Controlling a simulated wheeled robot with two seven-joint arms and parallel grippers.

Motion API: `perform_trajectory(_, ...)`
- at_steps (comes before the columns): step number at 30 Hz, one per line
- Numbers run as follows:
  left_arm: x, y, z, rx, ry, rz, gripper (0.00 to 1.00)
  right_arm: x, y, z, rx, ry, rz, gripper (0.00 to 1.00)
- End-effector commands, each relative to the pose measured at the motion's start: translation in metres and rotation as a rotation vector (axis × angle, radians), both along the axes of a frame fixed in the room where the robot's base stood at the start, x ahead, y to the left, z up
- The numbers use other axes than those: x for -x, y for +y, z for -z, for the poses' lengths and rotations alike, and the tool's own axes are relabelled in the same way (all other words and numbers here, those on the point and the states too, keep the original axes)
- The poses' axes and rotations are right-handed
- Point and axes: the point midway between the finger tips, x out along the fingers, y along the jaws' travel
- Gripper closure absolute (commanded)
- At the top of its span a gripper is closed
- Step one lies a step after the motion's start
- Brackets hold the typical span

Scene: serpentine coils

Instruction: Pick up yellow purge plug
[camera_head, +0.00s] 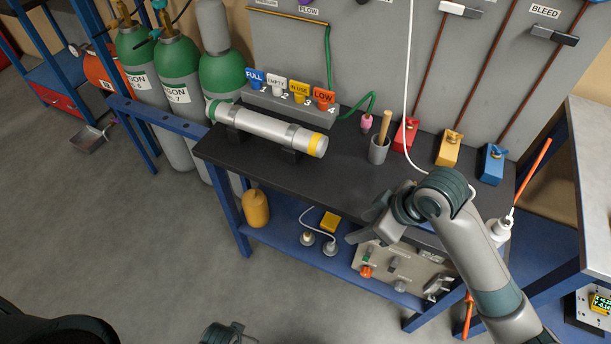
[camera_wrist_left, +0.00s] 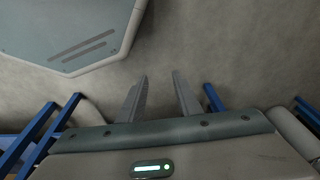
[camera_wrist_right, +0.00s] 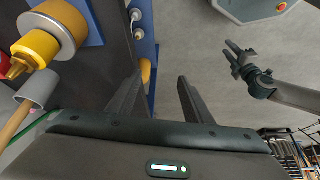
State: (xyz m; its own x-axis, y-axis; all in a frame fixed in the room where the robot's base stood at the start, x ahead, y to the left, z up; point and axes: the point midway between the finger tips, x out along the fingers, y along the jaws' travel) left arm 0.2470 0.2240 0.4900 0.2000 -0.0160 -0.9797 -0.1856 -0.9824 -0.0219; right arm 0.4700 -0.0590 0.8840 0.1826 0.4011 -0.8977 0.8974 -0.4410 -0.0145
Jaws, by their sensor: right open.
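The yellow purge plug (camera_head: 319,145) appears to be the yellow cap on the right end of a silver tube (camera_head: 268,131) lying on the dark bench. In the right wrist view the yellow plug (camera_wrist_right: 35,54) is at the upper left, with a narrow nozzle pointing down. My right gripper (camera_head: 357,227) is open and empty, in front of the bench edge and to the lower right of the plug. My left gripper (camera_head: 222,333) only just shows at the bottom of the head view. In the left wrist view its fingers (camera_wrist_left: 160,76) are apart, with only floor between them.
Near the plug stand a grey cup (camera_head: 379,150) with a wooden handle and a pink-tipped nozzle (camera_head: 366,123). Red, yellow (camera_head: 448,149) and blue blocks line the back. A lower shelf (camera_head: 285,240) holds an orange-yellow bottle (camera_head: 256,208) and a panel. Floor in front is clear.

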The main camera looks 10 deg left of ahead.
Motion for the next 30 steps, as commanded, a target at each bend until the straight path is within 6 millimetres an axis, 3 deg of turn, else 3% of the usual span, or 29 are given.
perform_trajectory(6,0.03,0.004,0.056,-0.004,0.029,0.006,0.69,-0.032,-0.005,-0.036,0.091,-0.012,-0.164,0.54)
perform_trajectory(15,0.082,0.013,0.117,-0.008,0.063,0.013,0.69,-0.067,-0.034,-0.09,0.241,0.007,-0.326,0.54)
perform_trajectory(24,0.143,0.024,0.159,-0.013,0.096,0.02,0.69,-0.096,-0.079,-0.157,0.384,0.054,-0.411,0.54)
perform_trajectory(30,0.171,0.03,0.172,-0.016,0.108,0.025,0.69,-0.104,-0.101,-0.191,0.437,0.084,-0.429,0.54)
